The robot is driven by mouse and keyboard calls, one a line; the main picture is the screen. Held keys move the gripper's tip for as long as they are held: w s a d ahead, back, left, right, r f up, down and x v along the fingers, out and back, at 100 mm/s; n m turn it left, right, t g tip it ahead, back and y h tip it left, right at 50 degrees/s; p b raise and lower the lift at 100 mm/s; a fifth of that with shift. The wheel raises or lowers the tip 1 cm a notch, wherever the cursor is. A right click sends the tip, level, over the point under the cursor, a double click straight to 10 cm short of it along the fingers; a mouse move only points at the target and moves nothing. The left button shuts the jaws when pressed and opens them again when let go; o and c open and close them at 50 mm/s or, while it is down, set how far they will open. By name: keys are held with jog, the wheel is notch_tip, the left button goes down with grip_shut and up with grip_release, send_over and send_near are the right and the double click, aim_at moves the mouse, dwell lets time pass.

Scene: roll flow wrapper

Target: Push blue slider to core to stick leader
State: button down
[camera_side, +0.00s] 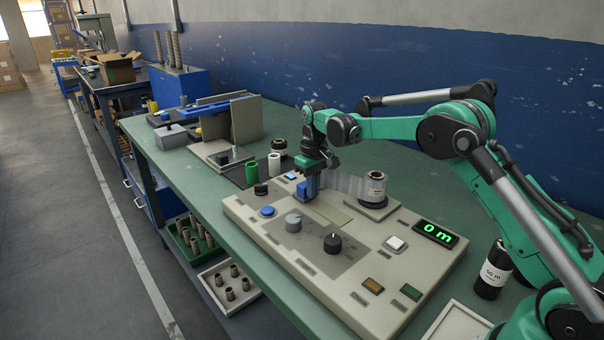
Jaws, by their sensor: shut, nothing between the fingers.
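My gripper (311,196) is shut and points down at the back left of the beige control panel (390,262). A small blue part (301,189), which looks like the blue slider, is right beside its fingers. I cannot tell whether they touch. A translucent film strip (342,184), which looks like the leader, runs from near my gripper to a labelled film roll (376,186) on a square plate to the right. The fingers partly hide the strip's left end. I cannot make out the core there or whether the leader touches it.
The panel carries a blue button (267,211), a grey knob (293,222), a black knob (333,242), a white button (395,243) and a display (436,233) reading "0 m". A dark labelled roll (493,271) stands at right.

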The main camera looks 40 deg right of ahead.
jog(key=shift+s+r, duration=0.1)
jog(key=shift+s, duration=0.45)
notch_tip(320, 180, up, 8)
dwell(0.5)
jog(key=s+a+r+t, duration=0.4)
jog(key=s+a+r, duration=0.15)
jog(key=s, duration=0.35)
jog(key=s+a+f+t, duration=0.3)
jog(key=s+a+f, duration=0.1)
jog(key=s, duration=0.5)
jog(key=shift+s+f, duration=0.15)
jog(key=shift+f, duration=0.3)
